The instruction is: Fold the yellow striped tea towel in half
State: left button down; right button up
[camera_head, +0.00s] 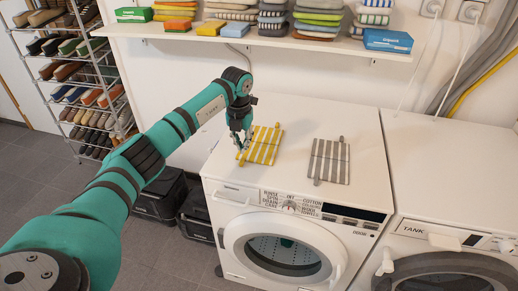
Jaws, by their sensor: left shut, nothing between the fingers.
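The yellow and white striped tea towel (264,146) lies flat on top of the left washing machine (300,119). My left gripper (241,150) points down at the towel's left edge, close to its near left corner. Its fingers are shut with nothing between them. I cannot tell whether the fingertips touch the cloth. The gripper hides a small part of the towel's left side. My right gripper is not in view.
A grey and white striped towel (329,161) lies to the right on the same machine top. A second machine (450,190) stands beside it. Above is a shelf (270,44) of folded towels and boxes. A shoe rack (88,80) stands at the left.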

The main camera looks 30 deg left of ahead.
pick_arm(q)
jog(key=shift+r, duration=0.2)
jog(key=shift+w+a+r+g+p, duration=0.15)
jog(key=shift+r+g+p, duration=0.1)
jog(key=shift+r+p, duration=0.2)
jog(key=shift+w+d+r+g+p, duration=0.15)
jog(key=shift+r+g+p, duration=0.15)
jog(key=shift+r, duration=0.2)
jog(key=shift+a, duration=0.1)
jog(key=shift+w+r+g+p, duration=0.25)
jog(key=shift+r+g+p, duration=0.2)
jog(key=shift+r, duration=0.55)
jog(key=shift+a, duration=0.1)
